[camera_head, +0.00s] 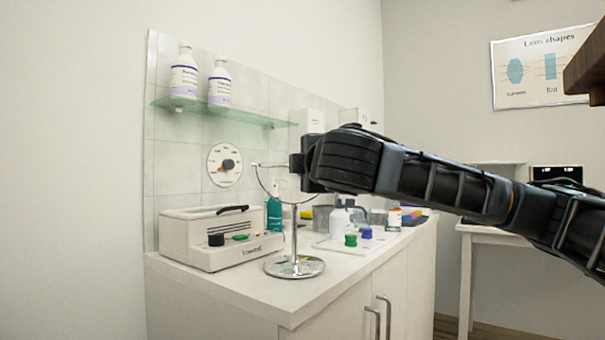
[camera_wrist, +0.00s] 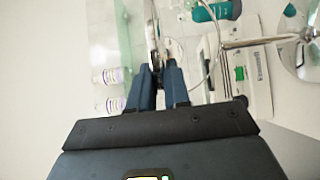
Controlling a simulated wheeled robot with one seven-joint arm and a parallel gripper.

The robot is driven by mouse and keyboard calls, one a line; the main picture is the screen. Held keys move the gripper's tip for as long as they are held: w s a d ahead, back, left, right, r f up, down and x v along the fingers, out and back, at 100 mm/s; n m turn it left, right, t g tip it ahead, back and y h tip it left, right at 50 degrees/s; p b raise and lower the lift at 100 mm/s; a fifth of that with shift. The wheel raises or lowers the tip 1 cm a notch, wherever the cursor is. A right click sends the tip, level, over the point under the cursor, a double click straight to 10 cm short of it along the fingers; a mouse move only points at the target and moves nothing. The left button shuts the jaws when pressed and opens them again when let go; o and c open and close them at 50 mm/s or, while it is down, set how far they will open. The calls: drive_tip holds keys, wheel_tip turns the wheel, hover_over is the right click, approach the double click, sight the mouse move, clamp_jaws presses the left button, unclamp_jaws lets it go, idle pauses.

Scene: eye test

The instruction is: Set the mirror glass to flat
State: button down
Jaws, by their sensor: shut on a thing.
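The mirror stands on the counter on a round chrome base (camera_head: 294,266) with a slim upright stem and a curved yoke. Its glass (camera_head: 268,165) shows nearly edge-on in the head view, as a thin, roughly level line at the top of the yoke. In the wrist view the glass (camera_wrist: 151,30) is a thin strip running up from the fingertips. My gripper (camera_head: 291,164) is at the right edge of the glass. The wrist view shows my gripper (camera_wrist: 158,70) with its blue fingers close together on the rim. The contact itself is partly hidden.
A white box device (camera_head: 215,240) stands left of the mirror base. A teal bottle (camera_head: 274,212) is behind. A white bottle (camera_head: 339,222) and small coloured caps stand to the right. A glass shelf (camera_head: 222,112) with two bottles and a dial (camera_head: 224,165) are on the wall.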

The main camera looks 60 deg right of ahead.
drive_tip(key=shift+f, duration=0.15)
drive_tip(key=c, duration=1.2)
unclamp_jaws()
drive_tip(key=shift+w, duration=0.1)
drive_tip(key=shift+o, duration=0.2)
drive_tip(key=v, duration=0.8)
drive_tip(key=shift+w, duration=0.1)
